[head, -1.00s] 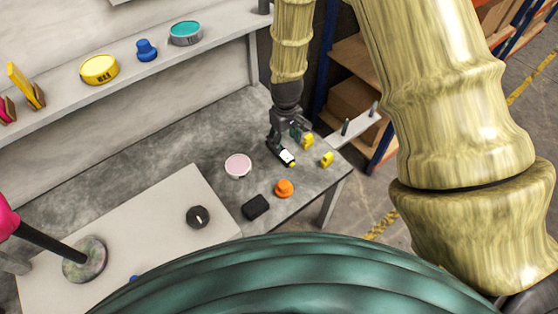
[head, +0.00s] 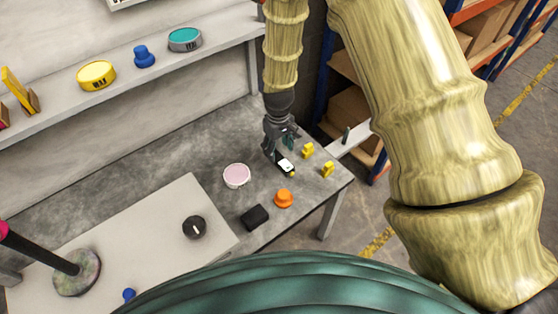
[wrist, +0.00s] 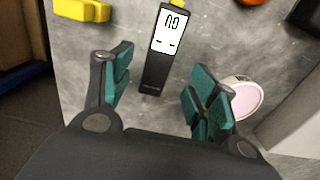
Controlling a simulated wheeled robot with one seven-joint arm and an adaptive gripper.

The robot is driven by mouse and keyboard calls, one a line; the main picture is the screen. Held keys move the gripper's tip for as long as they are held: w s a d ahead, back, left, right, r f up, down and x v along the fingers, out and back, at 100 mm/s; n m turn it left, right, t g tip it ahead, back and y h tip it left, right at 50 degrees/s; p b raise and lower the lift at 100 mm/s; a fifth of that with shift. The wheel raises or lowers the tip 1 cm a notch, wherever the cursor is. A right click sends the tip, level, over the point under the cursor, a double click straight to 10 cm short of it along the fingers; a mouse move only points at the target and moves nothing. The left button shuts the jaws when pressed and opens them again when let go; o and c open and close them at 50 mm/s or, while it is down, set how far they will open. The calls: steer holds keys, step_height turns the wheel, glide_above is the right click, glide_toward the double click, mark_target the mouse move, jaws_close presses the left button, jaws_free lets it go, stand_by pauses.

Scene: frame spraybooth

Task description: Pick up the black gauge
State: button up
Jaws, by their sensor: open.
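The black gauge (wrist: 154,74) is a slim black bar with a white digital display. It lies on the grey worktop, and in the head view its body (head: 285,165) shows just below my gripper (head: 283,147). In the wrist view my gripper (wrist: 163,78) is open, with a teal-padded finger on either side of the gauge's near part. The display end reaches beyond the fingertips. I see bare worktop between the gauge and each finger. I cannot tell how high the fingers are above the worktop.
Yellow pieces (head: 327,169) lie right of the gauge, near the worktop's edge. A pink-topped round tin (head: 236,176), orange knob (head: 284,198) and black block (head: 255,217) are nearby. A black round knob (head: 194,228) sits on a pale board (head: 150,225). A shelf (head: 150,70) runs behind.

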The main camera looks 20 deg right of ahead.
mark_target(278, 157)
steer(key=shift+w+f, duration=0.15)
steer(key=shift+f, duration=2.15)
steer(key=c, duration=1.2)
